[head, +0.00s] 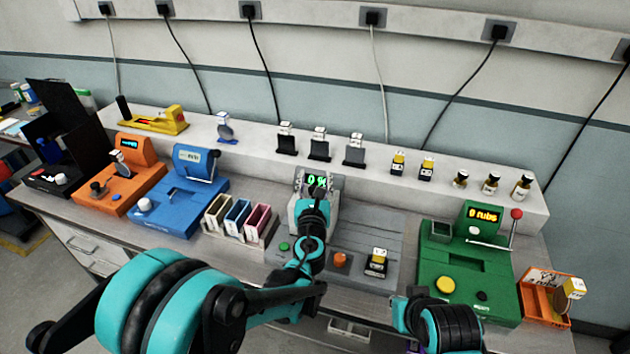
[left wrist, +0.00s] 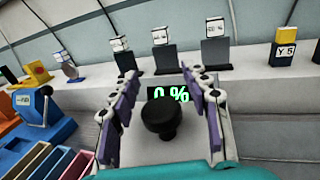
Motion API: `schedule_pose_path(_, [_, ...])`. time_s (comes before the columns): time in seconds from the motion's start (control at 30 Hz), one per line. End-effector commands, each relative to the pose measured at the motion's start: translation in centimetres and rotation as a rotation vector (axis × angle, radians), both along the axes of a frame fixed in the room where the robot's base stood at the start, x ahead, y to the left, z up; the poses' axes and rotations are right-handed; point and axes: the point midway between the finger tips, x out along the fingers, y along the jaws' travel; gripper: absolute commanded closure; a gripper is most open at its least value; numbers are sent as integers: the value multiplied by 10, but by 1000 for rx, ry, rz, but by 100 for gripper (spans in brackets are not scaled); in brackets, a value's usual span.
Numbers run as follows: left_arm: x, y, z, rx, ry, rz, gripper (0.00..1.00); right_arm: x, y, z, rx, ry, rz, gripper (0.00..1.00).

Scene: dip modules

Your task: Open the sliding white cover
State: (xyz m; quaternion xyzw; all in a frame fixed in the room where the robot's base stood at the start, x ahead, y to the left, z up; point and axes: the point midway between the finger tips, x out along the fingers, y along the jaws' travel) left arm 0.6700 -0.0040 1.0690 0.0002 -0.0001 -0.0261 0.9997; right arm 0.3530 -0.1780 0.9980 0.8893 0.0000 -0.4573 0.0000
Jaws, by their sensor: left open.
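A pale machine with a green "0 %" display (head: 317,181) stands at the middle of the bench. A black round knob (left wrist: 161,113) stands on it, over a white surface (left wrist: 190,148) that looks like the sliding cover. My left gripper (head: 317,187) is open at this machine. In the left wrist view its purple-padded fingers (left wrist: 160,100) stand on both sides of the knob, apart from it as far as I can see. In the head view my arm hides most of the cover. My right arm shows at the lower right; its gripper is not clearly visible.
A blue machine (head: 180,200) and three coloured bins (head: 237,217) stand left of the pale machine. A grey panel with an orange button (head: 340,260) and a green machine (head: 468,265) are to the right. Modules on black stands (head: 319,150) line the raised shelf behind.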

Motion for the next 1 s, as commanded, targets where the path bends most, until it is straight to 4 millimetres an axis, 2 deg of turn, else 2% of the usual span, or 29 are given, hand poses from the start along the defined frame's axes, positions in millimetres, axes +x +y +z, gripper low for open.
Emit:
schedule_pose_path(0.13, [0,0,0,0,0,0,53,0,0,0,0,0,0,100])
schedule_pose_path(0.17, [0,0,0,0,0,0,58,0,0,0,0,0,0,100])
schedule_pose_path(0.3, [0,0,0,0,0,0,95,0,0,0,0,0,0,100])
schedule_pose_path(0.33, [0,0,0,0,0,0,100,0,0,0,0,0,0,100])
schedule_pose_path(0.6, [-1,0,0,0,0,0,100,0,0,0,0,0,0,100])
schedule_pose_path(0.7, [-2,-6,0,0,0,-2,100,0,0,0,0,0,0,100])
schedule_pose_path(0.77, [-5,-16,0,0,0,-5,100,0,0,-1,0,0,0,100])
schedule_pose_path(1.0, [-26,-81,-1,-1,0,-8,100,0,0,-5,0,0,0,100])
